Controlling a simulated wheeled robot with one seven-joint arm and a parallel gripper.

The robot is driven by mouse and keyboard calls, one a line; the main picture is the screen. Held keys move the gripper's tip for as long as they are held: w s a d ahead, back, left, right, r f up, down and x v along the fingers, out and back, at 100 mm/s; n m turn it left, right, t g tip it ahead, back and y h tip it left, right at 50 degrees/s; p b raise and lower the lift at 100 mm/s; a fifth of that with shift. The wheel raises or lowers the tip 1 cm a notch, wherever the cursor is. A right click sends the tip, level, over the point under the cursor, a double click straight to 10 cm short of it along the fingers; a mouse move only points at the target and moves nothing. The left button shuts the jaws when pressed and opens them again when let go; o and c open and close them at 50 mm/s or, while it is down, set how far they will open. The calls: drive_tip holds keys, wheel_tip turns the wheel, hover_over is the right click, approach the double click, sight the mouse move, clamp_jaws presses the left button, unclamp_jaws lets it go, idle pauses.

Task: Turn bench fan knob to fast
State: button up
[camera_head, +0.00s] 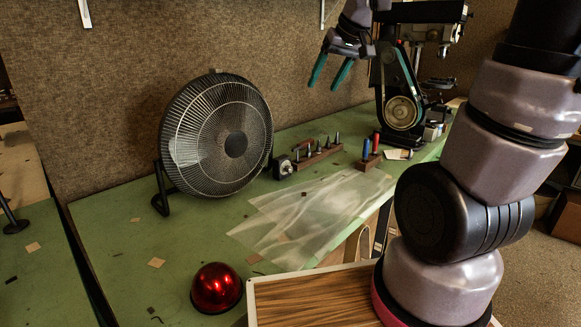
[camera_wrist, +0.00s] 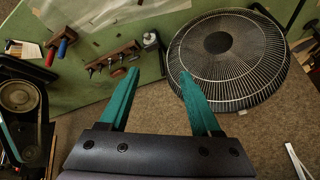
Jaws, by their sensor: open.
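The bench fan (camera_head: 217,135), a black round wire cage on a dark stand, stands at the left rear of the green bench; it also shows in the wrist view (camera_wrist: 222,60). Beside its base is a small dark box with a pale round face (camera_head: 283,167), also in the wrist view (camera_wrist: 150,40). It looks like the knob unit, but its setting is too small to read. My gripper (camera_head: 324,86) is open and empty, its teal fingers high above the bench, right of the fan. In the wrist view its fingertips (camera_wrist: 158,72) are apart, with the small box beyond them.
A wooden rack (camera_head: 318,156) of small tools is right of the box. A block with red and blue tools (camera_head: 369,160) and a belt machine (camera_head: 400,105) stand farther right. Clear sheets (camera_head: 315,210) and a red dome (camera_head: 216,288) lie nearer. A brown wall backs the bench.

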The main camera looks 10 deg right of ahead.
drive_tip(key=w+a+f+n, duration=0.2)
drive_tip(key=w+f+n, duration=0.2)
drive_tip(key=w+f, duration=0.7)
drive_tip(key=n+g+h, duration=0.1)
drive_tip(key=n, duration=0.2)
approach(290, 167)
drive_tip(key=x, duration=0.9)
drive_tip(key=shift+w+f, duration=0.1)
drive_tip(key=shift+w, duration=0.1)
clamp_jaws()
